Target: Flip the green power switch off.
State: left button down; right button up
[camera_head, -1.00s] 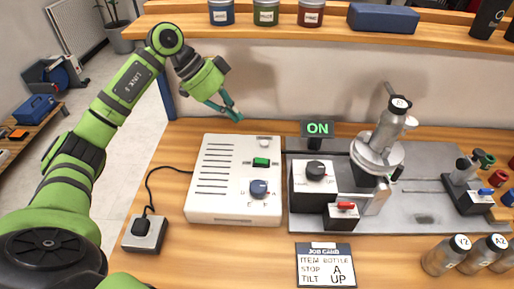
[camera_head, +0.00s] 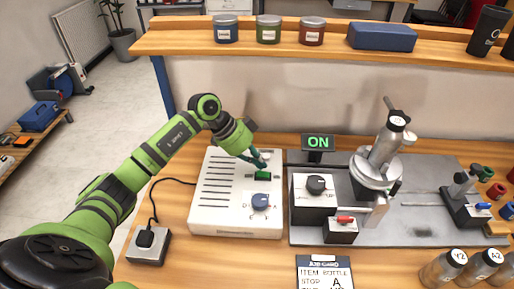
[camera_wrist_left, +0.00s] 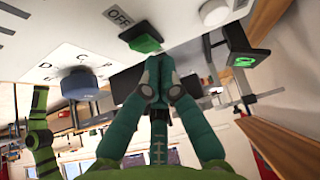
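The green power switch (camera_head: 262,175) sits on the top face of the white control box (camera_head: 215,217). It also shows in the left wrist view (camera_wrist_left: 143,38), beside an OFF label (camera_wrist_left: 119,17). My left gripper (camera_head: 263,164) is at the switch's far edge in the head view, with its fingertips close together and nothing seen between them. In the left wrist view the fingertips (camera_wrist_left: 154,80) are just short of the switch; I cannot tell whether they touch it. The small display (camera_head: 318,142) reads ON in green. My right gripper is not in view.
A blue knob (camera_head: 260,201) is on the box just below the switch. The marking machine (camera_head: 376,170) stands on a grey plate to the right. A job card (camera_head: 323,264) lies in front. A shelf (camera_head: 300,46) with jars runs behind.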

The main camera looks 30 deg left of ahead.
pick_arm(q)
jog(key=shift+f, duration=0.3)
jog(key=shift+s+a+f+h+b, duration=0.2)
jog(key=shift+f+h+b, duration=0.2)
jog(key=shift+f, duration=0.15)
jog(key=shift+a+t+h, duration=0.1)
jog(key=shift+t+h, duration=0.2)
jog(key=shift+r, duration=0.1)
jog(key=shift+w+d+r+p, duration=0.3)
jog(key=shift+d+p, duration=0.15)
jog(key=shift+p, duration=0.2)
jog(key=shift+w+d, duration=0.1)
jog(key=shift+d, duration=0.2)
jog(key=shift+f, duration=0.1)
